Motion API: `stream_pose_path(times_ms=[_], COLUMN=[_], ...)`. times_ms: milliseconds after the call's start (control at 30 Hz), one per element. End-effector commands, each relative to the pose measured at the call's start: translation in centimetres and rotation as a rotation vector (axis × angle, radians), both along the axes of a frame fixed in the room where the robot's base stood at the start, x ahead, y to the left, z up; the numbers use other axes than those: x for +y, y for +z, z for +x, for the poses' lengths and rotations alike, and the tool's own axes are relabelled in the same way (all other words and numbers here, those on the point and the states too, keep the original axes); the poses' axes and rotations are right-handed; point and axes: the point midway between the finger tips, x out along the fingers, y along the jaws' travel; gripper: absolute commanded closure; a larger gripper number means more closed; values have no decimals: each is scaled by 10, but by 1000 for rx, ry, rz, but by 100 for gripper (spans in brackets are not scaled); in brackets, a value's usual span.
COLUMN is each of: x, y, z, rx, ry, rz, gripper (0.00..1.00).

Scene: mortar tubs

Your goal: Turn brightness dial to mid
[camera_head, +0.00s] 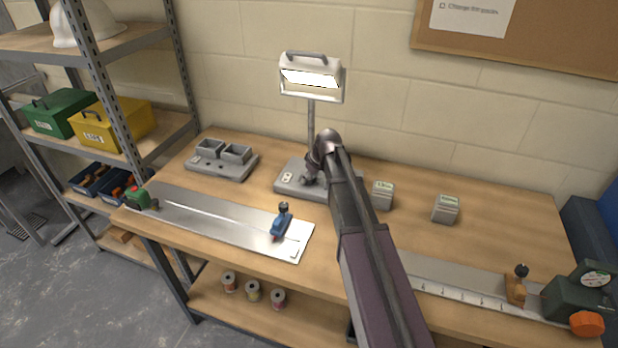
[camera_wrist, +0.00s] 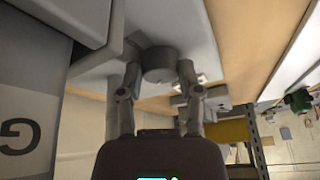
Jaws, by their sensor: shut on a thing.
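The work lamp (camera_head: 310,62) stands at the back of the bench, its panel lit. Its grey base (camera_head: 290,186) carries a small light switch plate at the left. My arm and gripper hide the dial in the head view. No pointer or scale mark on the dial can be made out.
A grey tray with two tubs (camera_head: 222,159) stands left of the lamp. Two small boxes (camera_head: 382,195) (camera_head: 445,209) stand to the right. A metal plate with a blue slider (camera_head: 282,222) lies at the front left, and a ruled rail (camera_head: 455,292) at the front right.

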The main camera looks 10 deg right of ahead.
Motion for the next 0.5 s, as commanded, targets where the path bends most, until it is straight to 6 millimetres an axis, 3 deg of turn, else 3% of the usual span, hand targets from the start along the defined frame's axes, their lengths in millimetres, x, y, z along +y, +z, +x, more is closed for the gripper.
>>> stream_pose_path(times_ms=[500], x=[3], y=[-1], z=[-3], rx=[2], ry=[-428], rz=[-1], gripper=[100])
